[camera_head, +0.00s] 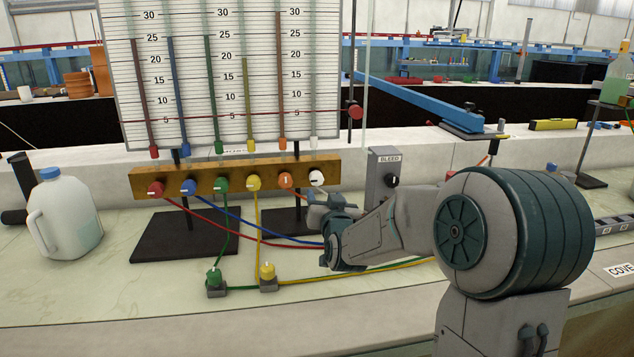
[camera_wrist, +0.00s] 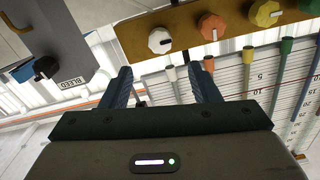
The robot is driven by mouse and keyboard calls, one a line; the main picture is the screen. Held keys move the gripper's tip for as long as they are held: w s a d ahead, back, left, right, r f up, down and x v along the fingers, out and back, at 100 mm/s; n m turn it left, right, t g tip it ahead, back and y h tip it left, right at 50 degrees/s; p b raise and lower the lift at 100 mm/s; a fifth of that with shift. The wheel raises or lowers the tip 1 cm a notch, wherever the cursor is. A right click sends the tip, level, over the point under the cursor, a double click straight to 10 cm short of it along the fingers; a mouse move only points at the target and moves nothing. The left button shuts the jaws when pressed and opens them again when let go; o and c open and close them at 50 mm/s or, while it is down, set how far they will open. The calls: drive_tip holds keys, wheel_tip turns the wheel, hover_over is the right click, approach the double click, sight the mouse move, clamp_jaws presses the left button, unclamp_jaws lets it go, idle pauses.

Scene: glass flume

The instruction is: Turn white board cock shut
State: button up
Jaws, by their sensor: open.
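The white cock (camera_head: 316,178) is the rightmost knob on the brass-coloured manifold bar (camera_head: 215,178) under the manometer board. In the wrist view the white cock (camera_wrist: 160,40) is a faceted knob with a short dark mark lying roughly sideways in the picture. My gripper (camera_head: 328,200) is just below and in front of it in the head view. In the wrist view my gripper (camera_wrist: 161,78) is open, its blue fingers spread and empty. The white cock shows beyond the fingertips, roughly between them and apart from both.
An orange cock (camera_wrist: 211,27) sits beside the white one, then a yellow cock (camera_wrist: 266,12). A grey BLEED box (camera_head: 384,175) with a black knob stands right of the bar. Red, blue, green and yellow tubes run over the bench. A milk jug (camera_head: 66,215) stands left.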

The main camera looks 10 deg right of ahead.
sight(317, 180)
drive_tip(key=w, duration=1.1)
drive_tip(key=shift+w, duration=0.2)
drive_tip(key=c, duration=1)
